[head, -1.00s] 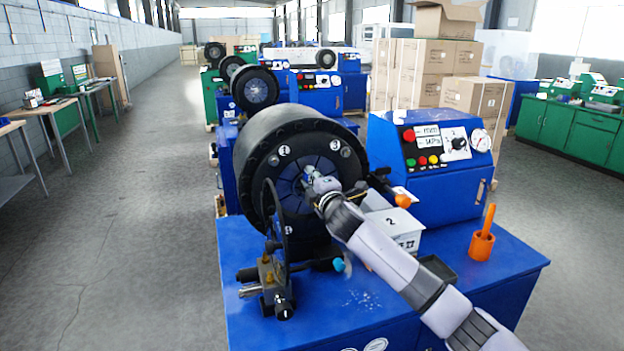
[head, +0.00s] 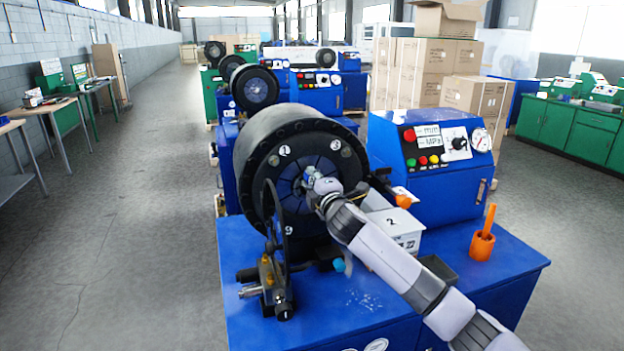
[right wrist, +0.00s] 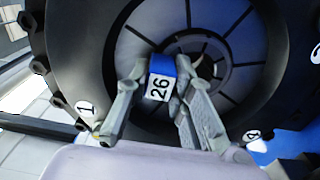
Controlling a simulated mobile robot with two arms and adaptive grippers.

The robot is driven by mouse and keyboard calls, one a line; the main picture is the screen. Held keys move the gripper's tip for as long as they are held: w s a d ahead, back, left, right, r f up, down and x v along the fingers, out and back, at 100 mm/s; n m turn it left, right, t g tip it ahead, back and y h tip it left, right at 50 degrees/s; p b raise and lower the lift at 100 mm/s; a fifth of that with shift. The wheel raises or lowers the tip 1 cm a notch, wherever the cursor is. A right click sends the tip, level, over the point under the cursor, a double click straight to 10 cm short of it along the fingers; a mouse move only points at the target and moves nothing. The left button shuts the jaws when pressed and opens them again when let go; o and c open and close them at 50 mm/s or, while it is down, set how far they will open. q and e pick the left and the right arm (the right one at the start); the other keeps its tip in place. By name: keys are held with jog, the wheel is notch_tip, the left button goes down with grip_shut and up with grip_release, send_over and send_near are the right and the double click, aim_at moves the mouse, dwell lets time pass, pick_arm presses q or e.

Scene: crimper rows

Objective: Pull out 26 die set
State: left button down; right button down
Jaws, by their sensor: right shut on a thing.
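The 26 die set (right wrist: 159,86) shows in the right wrist view as a blue piece with a white label reading 26. It is in front of the round crimper head (right wrist: 237,62), near its centre opening. My right gripper (right wrist: 161,90) has its two fingers on either side of the piece and is shut on it. In the head view my right gripper (head: 313,181) reaches to the centre of the black crimper head (head: 262,150), and the die set is mostly hidden there. Whether it still touches the head I cannot tell. My left gripper is not in view.
A black ring-shaped part on a stand (head: 272,290) is just left of my arm. A white box marked 2 (head: 402,226), a blue control box (head: 430,185) and an orange holder (head: 482,244) stand to the right. The floor at left is clear.

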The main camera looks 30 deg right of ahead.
jog(key=p+v, duration=0.1)
jog(key=v, duration=0.8)
jog(key=shift+r, duration=0.3)
dwell(1.1)
jog(key=shift+f, duration=0.1)
dwell(0.4)
